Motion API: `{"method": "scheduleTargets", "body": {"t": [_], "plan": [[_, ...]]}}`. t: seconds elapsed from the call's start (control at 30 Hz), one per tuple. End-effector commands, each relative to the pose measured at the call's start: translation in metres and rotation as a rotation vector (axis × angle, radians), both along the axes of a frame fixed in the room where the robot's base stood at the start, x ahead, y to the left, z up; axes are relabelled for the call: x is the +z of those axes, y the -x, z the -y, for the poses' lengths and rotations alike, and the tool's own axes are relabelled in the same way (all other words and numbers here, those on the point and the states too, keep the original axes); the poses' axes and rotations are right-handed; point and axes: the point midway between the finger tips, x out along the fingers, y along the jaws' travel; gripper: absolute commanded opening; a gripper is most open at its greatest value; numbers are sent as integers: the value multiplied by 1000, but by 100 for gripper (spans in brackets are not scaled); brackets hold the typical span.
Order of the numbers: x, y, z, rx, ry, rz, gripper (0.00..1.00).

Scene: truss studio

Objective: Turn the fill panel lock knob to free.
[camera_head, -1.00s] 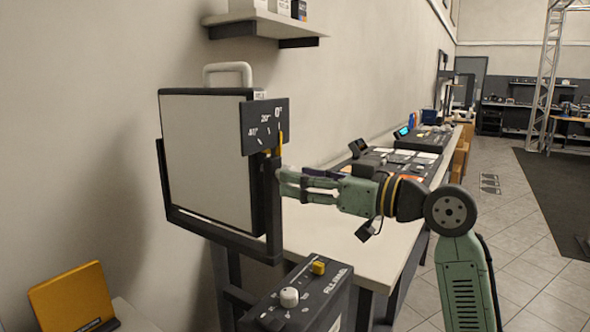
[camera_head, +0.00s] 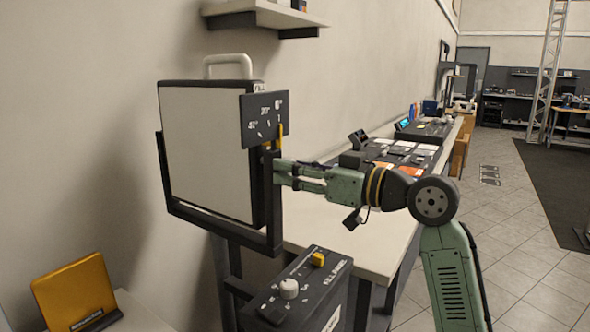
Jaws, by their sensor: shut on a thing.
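The fill panel (camera_head: 205,150) is a white panel with a dark frame and a pale top handle, held in a dark yoke (camera_head: 225,235). A dark angle plate (camera_head: 262,118) with degree marks is at its upper right, with a yellow pointer (camera_head: 280,136) beside it. My gripper (camera_head: 280,172) reaches in from the right to the yoke's right upright, just below the plate. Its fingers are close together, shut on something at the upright. The lock knob itself cannot be made out; the fingertips and the upright hide that spot.
Below stands a dark control box (camera_head: 300,290) with a white knob (camera_head: 289,288) and a yellow knob (camera_head: 318,259). A long bench (camera_head: 350,240) with consoles runs behind my arm. A yellow panel (camera_head: 75,292) stands at lower left. A wall shelf (camera_head: 262,18) is above.

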Motion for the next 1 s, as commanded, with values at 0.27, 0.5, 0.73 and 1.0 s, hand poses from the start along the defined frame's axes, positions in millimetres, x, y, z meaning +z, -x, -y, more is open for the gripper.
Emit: {"method": "scheduleTargets", "body": {"t": [0.27, 0.5, 0.73, 1.0], "plan": [[0, 0, 0, 0, 0, 0, 3], [-1, 0, -1, 1, 17, 27, 3], [-3, 0, -1, 3, 85, 130, 3], [-3, 0, -2, 3, 217, 329, 3]]}}
